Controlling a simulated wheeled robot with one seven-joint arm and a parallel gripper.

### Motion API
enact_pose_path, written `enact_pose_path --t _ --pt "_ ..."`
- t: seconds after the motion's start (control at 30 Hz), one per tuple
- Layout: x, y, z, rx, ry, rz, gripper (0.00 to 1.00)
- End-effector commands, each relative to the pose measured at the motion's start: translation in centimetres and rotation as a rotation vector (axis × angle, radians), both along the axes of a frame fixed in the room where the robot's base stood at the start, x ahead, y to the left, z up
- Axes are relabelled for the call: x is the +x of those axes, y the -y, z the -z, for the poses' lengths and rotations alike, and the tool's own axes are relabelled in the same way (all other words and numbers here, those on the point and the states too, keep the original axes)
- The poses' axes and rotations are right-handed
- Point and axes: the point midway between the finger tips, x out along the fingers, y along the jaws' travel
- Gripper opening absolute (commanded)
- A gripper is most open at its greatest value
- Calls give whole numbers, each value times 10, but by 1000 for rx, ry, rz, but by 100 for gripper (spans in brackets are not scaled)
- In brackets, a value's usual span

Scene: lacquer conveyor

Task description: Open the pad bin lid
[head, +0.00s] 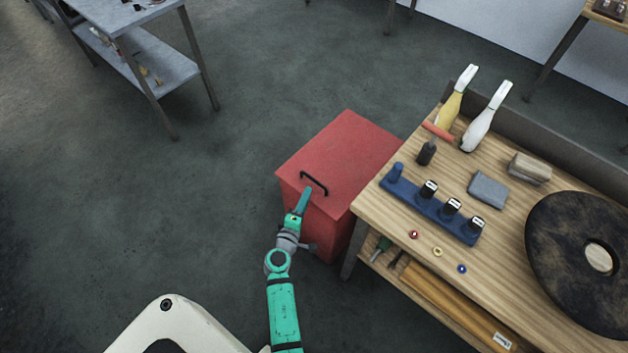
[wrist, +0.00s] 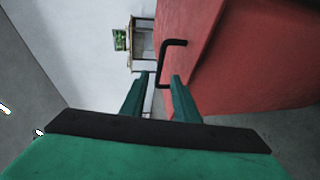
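The pad bin is a red box (head: 336,226) on the floor, left of the wooden workbench. Its flat red lid (head: 349,152) lies closed on top, with a black bar handle (head: 315,183) near the front left edge. My gripper (head: 303,201) is at the bin's front, just below the handle in the head view. In the wrist view my gripper (wrist: 160,88) has its two green fingers apart, with the black handle (wrist: 163,65) showing between and beyond the tips. The fingers do not appear closed on it; exact contact cannot be told.
The wooden workbench (head: 385,207) stands close to the bin's right side, with a blue holder (head: 433,211), bottles, blocks and a dark round wheel (head: 570,250) on it. A grey metal shelf table (head: 160,71) stands at the upper left. Floor left of the bin is clear.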

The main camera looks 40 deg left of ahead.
Motion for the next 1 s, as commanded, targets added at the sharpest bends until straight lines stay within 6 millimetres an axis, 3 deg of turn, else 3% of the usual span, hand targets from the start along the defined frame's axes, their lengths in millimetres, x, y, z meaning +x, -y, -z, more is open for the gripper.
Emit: enact_pose_path --t 0.3,0.5,0.97,1.0 --pt "54 -17 9 2 0 1 28" --pt "77 -24 15 1 -2 2 28" --pt "87 -26 17 2 -2 3 28" --pt "87 -26 17 2 -2 3 21"
